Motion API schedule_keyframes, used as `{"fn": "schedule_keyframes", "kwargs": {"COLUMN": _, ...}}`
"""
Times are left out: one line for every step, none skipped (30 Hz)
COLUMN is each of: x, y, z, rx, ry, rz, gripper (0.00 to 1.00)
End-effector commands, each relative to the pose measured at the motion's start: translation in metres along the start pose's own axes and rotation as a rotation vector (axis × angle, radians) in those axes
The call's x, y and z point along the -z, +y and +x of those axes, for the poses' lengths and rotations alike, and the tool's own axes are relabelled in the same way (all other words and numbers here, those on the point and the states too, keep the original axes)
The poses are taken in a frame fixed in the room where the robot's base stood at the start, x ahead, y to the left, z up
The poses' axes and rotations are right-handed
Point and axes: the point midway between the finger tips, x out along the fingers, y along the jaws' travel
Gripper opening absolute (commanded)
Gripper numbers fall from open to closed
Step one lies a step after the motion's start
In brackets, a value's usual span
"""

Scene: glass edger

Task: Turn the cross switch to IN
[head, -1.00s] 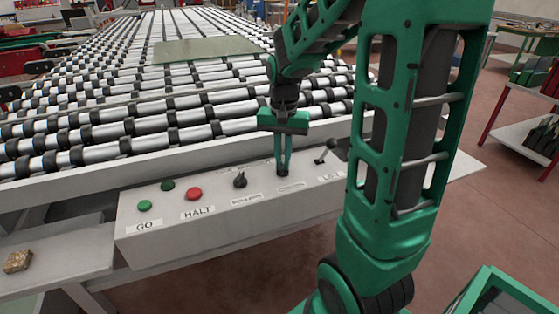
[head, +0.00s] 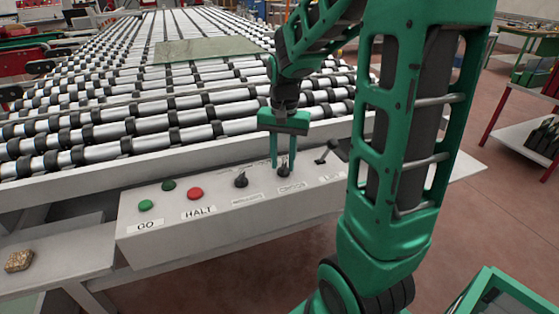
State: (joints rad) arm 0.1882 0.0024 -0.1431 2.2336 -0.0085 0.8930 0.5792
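The control panel (head: 215,222) slopes along the front of the roller table. A black rotary knob (head: 284,170) stands right of its middle, above a small label I cannot read clearly, so I cannot confirm that it is the cross switch. My gripper (head: 283,166) points down at this knob with its two green fingers apart, one on each side. I cannot tell whether they touch it. A similar black knob (head: 241,181) is to the left. A black lever (head: 321,161) is to the right, with its label partly hidden by my arm. The knob's exact setting is unclear.
A green button (head: 145,205), a dark green button (head: 168,185) and a red button (head: 195,194) sit on the panel's left. A glass sheet (head: 205,48) lies on the rollers (head: 110,150) behind. A brown block (head: 19,261) lies on the left ledge.

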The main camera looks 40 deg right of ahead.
Motion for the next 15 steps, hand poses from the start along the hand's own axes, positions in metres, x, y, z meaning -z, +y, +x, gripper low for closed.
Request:
{"fn": "schedule_keyframes", "kwargs": {"x": 0.000, "y": 0.000, "z": -0.002, "rx": 0.001, "ry": 0.001, "rz": 0.000, "gripper": 0.28}}
{"fn": "schedule_keyframes", "kwargs": {"x": 0.001, "y": 0.000, "z": -0.004, "rx": 0.001, "ry": 0.002, "rz": 0.000, "gripper": 0.28}}
{"fn": "schedule_keyframes", "kwargs": {"x": 0.001, "y": 0.000, "z": -0.007, "rx": 0.002, "ry": 0.002, "rz": 0.000, "gripper": 0.28}}
{"fn": "schedule_keyframes", "kwargs": {"x": 0.001, "y": 0.000, "z": -0.011, "rx": 0.002, "ry": 0.002, "rz": 0.000, "gripper": 0.28}}
{"fn": "schedule_keyframes", "kwargs": {"x": 0.001, "y": 0.000, "z": -0.015, "rx": 0.002, "ry": 0.003, "rz": 0.000, "gripper": 0.28}}
{"fn": "schedule_keyframes", "kwargs": {"x": 0.001, "y": -0.001, "z": -0.021, "rx": 0.003, "ry": 0.004, "rz": 0.000, "gripper": 0.28}}
{"fn": "schedule_keyframes", "kwargs": {"x": 0.001, "y": -0.001, "z": -0.026, "rx": 0.003, "ry": 0.004, "rz": 0.000, "gripper": 0.28}}
{"fn": "schedule_keyframes", "kwargs": {"x": 0.001, "y": -0.001, "z": -0.032, "rx": 0.003, "ry": 0.004, "rz": 0.000, "gripper": 0.28}}
{"fn": "schedule_keyframes", "kwargs": {"x": 0.001, "y": -0.001, "z": -0.040, "rx": 0.003, "ry": 0.004, "rz": -0.001, "gripper": 0.28}}
{"fn": "schedule_keyframes", "kwargs": {"x": 0.002, "y": -0.002, "z": -0.046, "rx": 0.004, "ry": 0.005, "rz": -0.001, "gripper": 0.28}}
{"fn": "schedule_keyframes", "kwargs": {"x": 0.001, "y": -0.001, "z": -0.051, "rx": 0.003, "ry": 0.004, "rz": -0.001, "gripper": 0.28}}
{"fn": "schedule_keyframes", "kwargs": {"x": 0.001, "y": -0.002, "z": -0.059, "rx": 0.003, "ry": 0.004, "rz": -0.001, "gripper": 0.28}}
{"fn": "schedule_keyframes", "kwargs": {"x": 0.001, "y": -0.002, "z": -0.065, "rx": 0.002, "ry": 0.004, "rz": -0.001, "gripper": 0.28}}
{"fn": "schedule_keyframes", "kwargs": {"x": 0.001, "y": -0.002, "z": -0.070, "rx": 0.002, "ry": 0.004, "rz": -0.001, "gripper": 0.28}}
{"fn": "schedule_keyframes", "kwargs": {"x": 0.001, "y": -0.002, "z": -0.077, "rx": 0.002, "ry": 0.004, "rz": -0.001, "gripper": 0.28}}
